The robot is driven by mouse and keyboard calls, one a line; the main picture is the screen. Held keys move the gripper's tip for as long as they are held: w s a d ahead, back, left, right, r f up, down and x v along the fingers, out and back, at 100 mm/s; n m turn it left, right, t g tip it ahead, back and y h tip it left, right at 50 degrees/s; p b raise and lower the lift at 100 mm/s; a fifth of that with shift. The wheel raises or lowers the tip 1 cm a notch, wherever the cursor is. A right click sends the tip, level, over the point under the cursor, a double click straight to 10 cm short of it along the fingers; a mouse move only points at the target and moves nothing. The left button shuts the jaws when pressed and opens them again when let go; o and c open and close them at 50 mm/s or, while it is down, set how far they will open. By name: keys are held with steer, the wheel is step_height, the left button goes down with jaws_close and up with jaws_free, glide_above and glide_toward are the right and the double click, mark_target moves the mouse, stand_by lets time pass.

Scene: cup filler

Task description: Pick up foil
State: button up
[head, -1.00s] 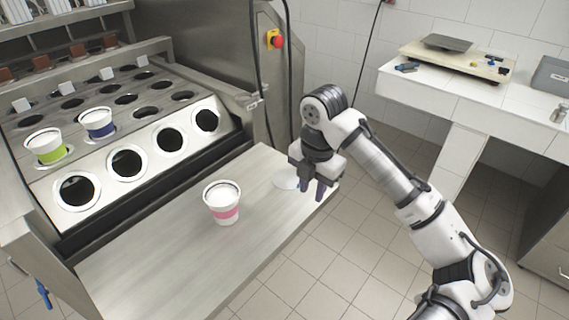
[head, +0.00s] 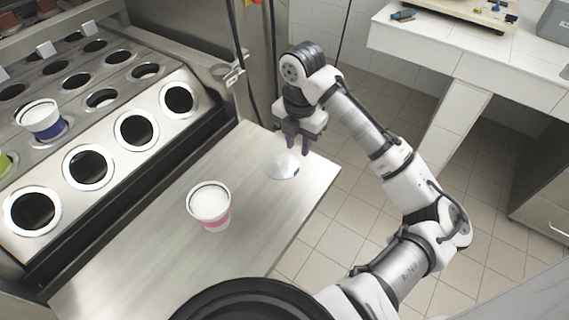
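The foil (head: 282,167) is a pale, roughly round sheet with a small blue mark. It lies flat near the far right end of the metal shelf. My gripper (head: 298,147) points down just above and behind the foil, with its two dark fingers apart and nothing seen between them. Whether a fingertip touches the foil or shelf is hard to tell.
A white cup with a pink band (head: 210,207) stands on the metal shelf (head: 135,245), left of the foil. The machine's panel of round holes (head: 137,131) rises behind, with a blue-banded cup (head: 42,120) in one. The shelf between cup and foil is clear.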

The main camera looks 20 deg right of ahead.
mark_target(297, 169)
step_height(297, 169, down, 9)
steer(key=shift+r+p, duration=0.1)
steer(key=shift+p, duration=0.95)
steer(key=shift+c, duration=0.2)
jaws_close()
